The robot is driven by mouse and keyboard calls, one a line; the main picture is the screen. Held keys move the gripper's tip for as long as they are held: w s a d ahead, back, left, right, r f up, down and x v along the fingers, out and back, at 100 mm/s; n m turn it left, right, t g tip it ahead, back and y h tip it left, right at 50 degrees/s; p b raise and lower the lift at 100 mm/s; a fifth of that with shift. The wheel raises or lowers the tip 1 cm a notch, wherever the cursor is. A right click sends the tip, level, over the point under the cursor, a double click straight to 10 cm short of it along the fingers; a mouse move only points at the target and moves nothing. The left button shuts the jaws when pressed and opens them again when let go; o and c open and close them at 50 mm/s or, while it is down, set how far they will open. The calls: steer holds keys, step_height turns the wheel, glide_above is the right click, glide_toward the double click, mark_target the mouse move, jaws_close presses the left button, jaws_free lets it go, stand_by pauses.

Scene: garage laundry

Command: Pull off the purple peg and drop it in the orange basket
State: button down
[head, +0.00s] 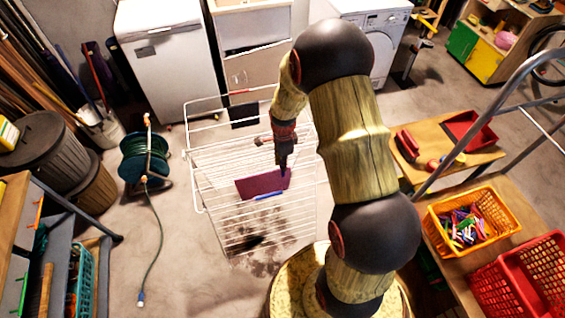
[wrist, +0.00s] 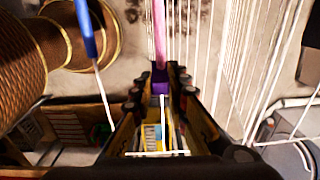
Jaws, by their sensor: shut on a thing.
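The purple peg (wrist: 160,84) sits between the fingertips of my gripper (wrist: 160,95) in the wrist view, and the fingers are shut on it. It is at the near end of a pink-purple cloth (wrist: 159,35), seen edge-on. In the head view my gripper (head: 284,166) points down at the upper right of the cloth (head: 260,184) on the white wire drying rack (head: 197,185). Whether the peg still grips the cloth is unclear. The orange basket (head: 432,222) stands on a wooden bench at the right and holds several coloured pegs.
A blue peg (head: 269,195) is by the cloth's lower edge; a blue peg (wrist: 85,28) also shows in the wrist view. Thin rack wires surround my gripper. A red basket (head: 520,278) stands beside the orange one. A metal rail (head: 478,112) rises near the bench.

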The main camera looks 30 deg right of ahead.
steer(key=shift+r, duration=0.15)
steer(key=shift+r+p, duration=1.95)
steer(key=shift+r, duration=0.95)
steer(key=shift+w, duration=0.1)
